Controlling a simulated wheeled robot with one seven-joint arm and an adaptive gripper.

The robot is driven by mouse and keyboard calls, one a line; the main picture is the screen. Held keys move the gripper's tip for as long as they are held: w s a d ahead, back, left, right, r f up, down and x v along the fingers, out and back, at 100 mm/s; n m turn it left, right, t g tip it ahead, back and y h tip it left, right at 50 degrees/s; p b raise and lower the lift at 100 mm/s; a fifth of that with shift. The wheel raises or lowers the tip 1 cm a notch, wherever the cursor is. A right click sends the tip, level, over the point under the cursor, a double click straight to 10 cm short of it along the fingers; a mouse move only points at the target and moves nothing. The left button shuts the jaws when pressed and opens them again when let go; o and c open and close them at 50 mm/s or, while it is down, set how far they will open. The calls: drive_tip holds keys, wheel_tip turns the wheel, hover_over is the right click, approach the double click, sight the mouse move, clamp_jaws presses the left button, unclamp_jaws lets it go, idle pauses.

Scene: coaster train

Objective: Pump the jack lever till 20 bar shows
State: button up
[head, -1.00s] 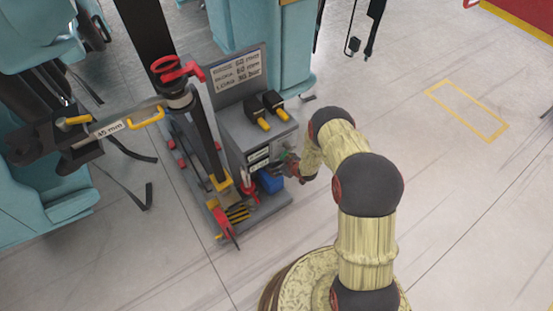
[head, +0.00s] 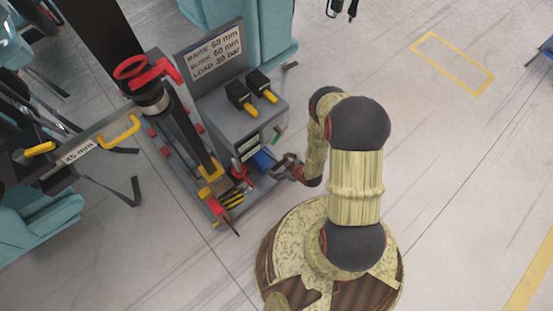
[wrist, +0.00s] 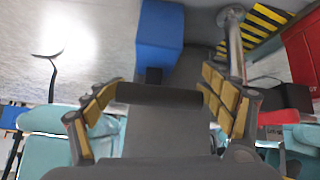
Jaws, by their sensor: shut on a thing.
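My gripper (head: 284,166) is low beside the grey jack unit (head: 262,105) in the head view, right of a blue block (head: 263,160). In the wrist view its two tan-padded fingers (wrist: 165,92) stand on either side of a dark bar, which looks like the jack lever (wrist: 160,94); the gripper is shut on it. Most of the lever is hidden in the head view. The light display panels (head: 247,148) on the unit's front are too small to read. A sign (head: 213,52) on the unit seems to read raise 60 mm, block 60 mm, load 30 bar.
A dark column with a red ring (head: 131,68) stands left of the unit. A yellow-handled block marked 45 mm (head: 80,148) is at the left. The floor at the right (head: 450,150) is clear.

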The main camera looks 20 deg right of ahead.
drive_tip(key=shift+w+d+f, duration=0.3)
drive_tip(key=shift+d, duration=0.15)
drive_tip(key=shift+w, duration=0.1)
drive_tip(key=shift+c, duration=0.2)
drive_tip(key=o, duration=1.4)
drive_tip(key=shift+o, duration=1.1)
drive_tip(key=shift+s+a, duration=0.15)
drive_tip(key=shift+s, duration=0.15)
drive_tip(key=v, duration=1.2)
drive_tip(key=shift+f, duration=0.1)
drive_tip(key=shift+c, duration=0.2)
